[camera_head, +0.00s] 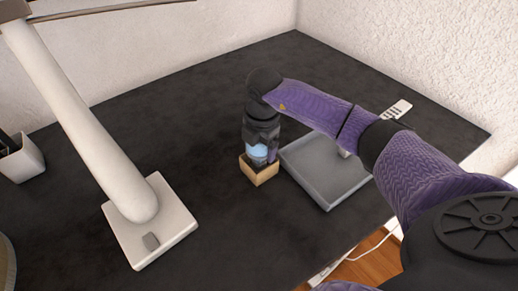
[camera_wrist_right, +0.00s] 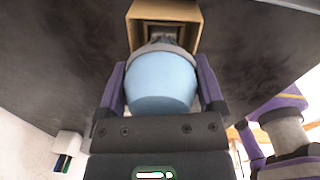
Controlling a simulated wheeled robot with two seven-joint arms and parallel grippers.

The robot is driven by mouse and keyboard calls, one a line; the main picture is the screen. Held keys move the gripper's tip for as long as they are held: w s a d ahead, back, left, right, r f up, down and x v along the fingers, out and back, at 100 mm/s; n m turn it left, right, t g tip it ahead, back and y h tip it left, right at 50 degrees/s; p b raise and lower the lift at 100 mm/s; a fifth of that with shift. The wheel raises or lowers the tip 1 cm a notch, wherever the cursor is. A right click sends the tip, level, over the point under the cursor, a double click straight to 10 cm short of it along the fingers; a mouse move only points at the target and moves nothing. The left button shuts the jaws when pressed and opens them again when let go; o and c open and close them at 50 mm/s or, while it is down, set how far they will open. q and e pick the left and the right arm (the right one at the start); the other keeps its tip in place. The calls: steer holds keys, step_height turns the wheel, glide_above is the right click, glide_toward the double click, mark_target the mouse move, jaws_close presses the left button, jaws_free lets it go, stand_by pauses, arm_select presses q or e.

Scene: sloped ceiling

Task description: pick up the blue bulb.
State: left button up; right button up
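The blue bulb (camera_wrist_right: 161,82) fills the middle of the right wrist view, rounded end toward the camera. Its grey collar and base point into a small open tan box. In the head view the bulb (camera_head: 257,153) shows as a pale blue patch just above the box (camera_head: 260,174). My right gripper (camera_wrist_right: 161,85) points down over the box, with one finger on each side of the bulb, very close to it. I cannot tell whether the fingers press on it. My left gripper is not in view.
A grey tray (camera_head: 322,190) lies right of the box, partly behind my right arm. A white lamp base (camera_head: 170,235) stands to the left. A white pen holder (camera_head: 20,162) is at the far left. The dark tabletop (camera_head: 190,120) is clear behind the box.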

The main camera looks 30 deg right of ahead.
steer(key=c, duration=0.7)
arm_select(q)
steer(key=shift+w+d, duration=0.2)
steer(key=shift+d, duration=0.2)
arm_select(e)
step_height(320, 180, up, 10)
steer(key=p, duration=0.3)
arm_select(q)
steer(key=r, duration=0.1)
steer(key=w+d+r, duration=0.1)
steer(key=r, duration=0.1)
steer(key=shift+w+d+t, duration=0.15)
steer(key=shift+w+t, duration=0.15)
